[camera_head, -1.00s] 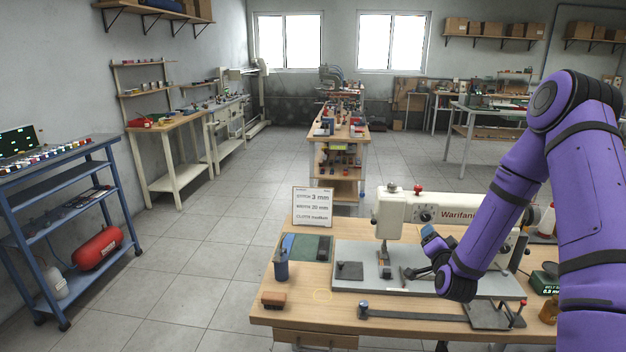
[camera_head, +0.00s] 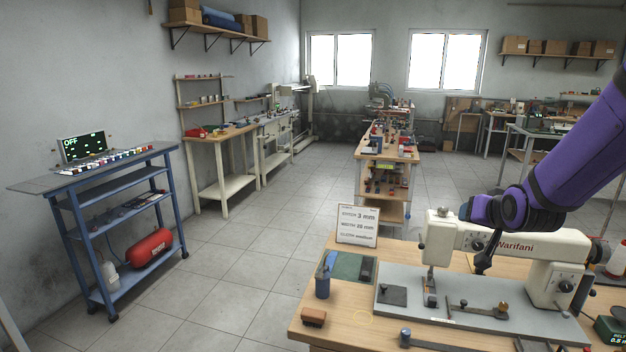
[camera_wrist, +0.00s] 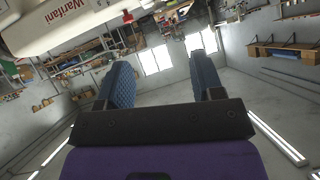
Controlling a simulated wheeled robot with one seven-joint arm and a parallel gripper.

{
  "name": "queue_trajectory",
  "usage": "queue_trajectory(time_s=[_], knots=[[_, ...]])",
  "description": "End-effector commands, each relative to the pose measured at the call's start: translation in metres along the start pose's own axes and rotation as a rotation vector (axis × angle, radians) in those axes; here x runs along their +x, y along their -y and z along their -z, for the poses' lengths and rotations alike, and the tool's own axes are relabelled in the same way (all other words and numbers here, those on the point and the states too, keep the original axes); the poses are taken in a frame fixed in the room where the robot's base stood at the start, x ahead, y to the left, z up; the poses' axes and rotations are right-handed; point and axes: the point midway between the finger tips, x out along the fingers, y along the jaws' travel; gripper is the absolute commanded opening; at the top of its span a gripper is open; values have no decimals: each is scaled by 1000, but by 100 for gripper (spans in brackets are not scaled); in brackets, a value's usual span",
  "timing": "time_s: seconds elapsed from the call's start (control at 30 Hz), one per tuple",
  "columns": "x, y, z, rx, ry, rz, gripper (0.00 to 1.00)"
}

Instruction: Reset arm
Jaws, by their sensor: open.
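My purple arm reaches in from the right in the head view. My gripper (camera_head: 482,262) is in front of the white sewing machine (camera_head: 545,250) marked Warifani, near its head and arm, partly hidden by my wrist. In the wrist view my gripper (camera_wrist: 160,95) shows two blue textured fingers spread well apart with nothing between them. The machine also shows in the wrist view (camera_wrist: 75,22) at the upper left, beside the left finger. The wrist picture is strongly tilted.
A blue cart (camera_head: 75,215) with a red tank (camera_head: 149,247) stands at the left. The tiled floor between cart and table is clear.

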Motion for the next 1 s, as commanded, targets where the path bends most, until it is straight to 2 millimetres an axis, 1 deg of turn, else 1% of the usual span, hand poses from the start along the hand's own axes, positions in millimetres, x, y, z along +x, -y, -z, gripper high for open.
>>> queue_trajectory(time_s=[0.03, 0.17, 0.47, 0.6, 0.67, 0.7, 0.8, 0.9, 1.0], knots=[[-16, 6, 4, -22, 19, -4, 61], [-54, 15, 6, -72, 89, -21, 61], [-150, 27, -6, -164, 254, -43, 61], [-197, 28, -18, -200, 332, -41, 61], [-217, 28, -25, -216, 366, -37, 61], [-230, 28, -29, -225, 388, -34, 61], [-262, 26, -42, -248, 443, -24, 61], [-288, 23, -53, -266, 491, -13, 61], [-306, 20, -63, -280, 527, -3, 61]])
